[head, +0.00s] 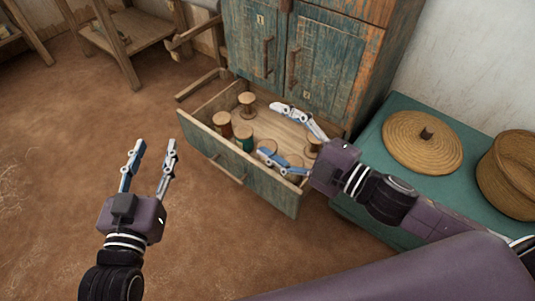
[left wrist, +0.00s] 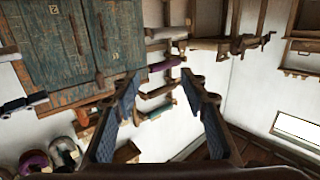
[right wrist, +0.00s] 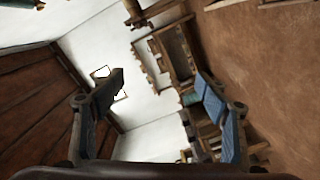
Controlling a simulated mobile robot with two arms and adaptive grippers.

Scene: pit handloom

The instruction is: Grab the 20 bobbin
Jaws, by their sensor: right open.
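An open wooden drawer (head: 268,192) below the cupboard holds several bobbins. More bobbins are partly hidden by my right gripper. No number 20 is readable on any of them. My right gripper (head: 270,129) is open above the drawer, with its fingers spread and nothing between them. My left gripper (head: 153,153) is open and empty over the floor, left of the drawer.
The blue-green cupboard (head: 328,62) stands behind the drawer. A teal chest (head: 395,113) to the right bears a flat woven lid (head: 422,142) and a round basket (head: 510,175). A wooden stand (head: 130,38) is at the back left. The earth floor (head: 60,170) at left is clear.

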